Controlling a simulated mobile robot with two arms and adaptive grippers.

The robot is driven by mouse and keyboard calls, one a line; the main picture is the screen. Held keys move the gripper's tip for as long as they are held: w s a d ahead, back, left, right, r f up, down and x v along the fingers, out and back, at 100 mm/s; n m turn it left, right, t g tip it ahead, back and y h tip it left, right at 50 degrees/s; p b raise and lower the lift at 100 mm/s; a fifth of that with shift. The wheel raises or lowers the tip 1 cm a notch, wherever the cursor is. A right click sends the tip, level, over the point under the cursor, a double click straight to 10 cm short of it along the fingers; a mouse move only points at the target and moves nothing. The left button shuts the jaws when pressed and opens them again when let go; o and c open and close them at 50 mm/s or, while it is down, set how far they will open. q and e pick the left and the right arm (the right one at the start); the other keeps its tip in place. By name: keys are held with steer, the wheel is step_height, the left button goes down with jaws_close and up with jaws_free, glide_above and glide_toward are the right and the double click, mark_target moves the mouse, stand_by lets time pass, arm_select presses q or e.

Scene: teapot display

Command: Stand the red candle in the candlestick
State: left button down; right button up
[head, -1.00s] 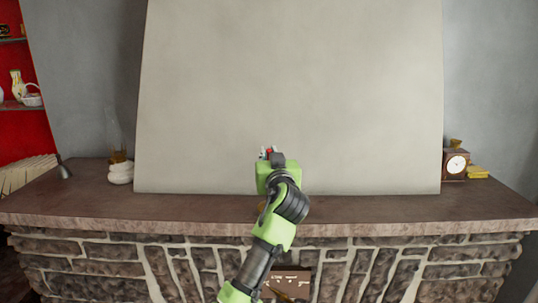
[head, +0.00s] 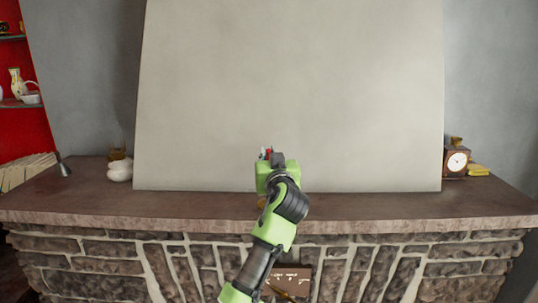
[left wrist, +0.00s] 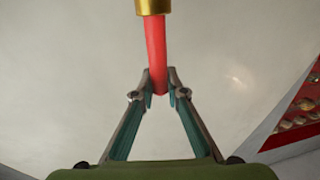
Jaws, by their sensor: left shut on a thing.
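The red candle (left wrist: 156,45) runs up the middle of the left wrist view, with one end between the fingertips of my left gripper (left wrist: 158,80). That gripper is shut on it. The candle's other end meets a gold cup (left wrist: 153,7), part of the candlestick, at the top edge. The candle looks in line with the cup; how deep it sits cannot be told. In the head view my left gripper (head: 266,154) is over the mantel, with a sliver of red at its tip. My arm hides most of the candlestick; a bit of gold (head: 262,203) shows beside it.
The stone mantel (head: 380,208) is mostly clear around my arm. A large pale panel (head: 290,80) stands behind it. A small clock (head: 456,162) and yellow object (head: 478,170) are at right; a white ornament (head: 119,171) and dark bell-shaped object (head: 64,167) are at left.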

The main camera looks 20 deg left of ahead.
stand_by(0.3)
arm_select(q)
steer(key=c, duration=2)
jaws_free()
steer(key=shift+o, duration=0.2)
steer(key=v, duration=1.2)
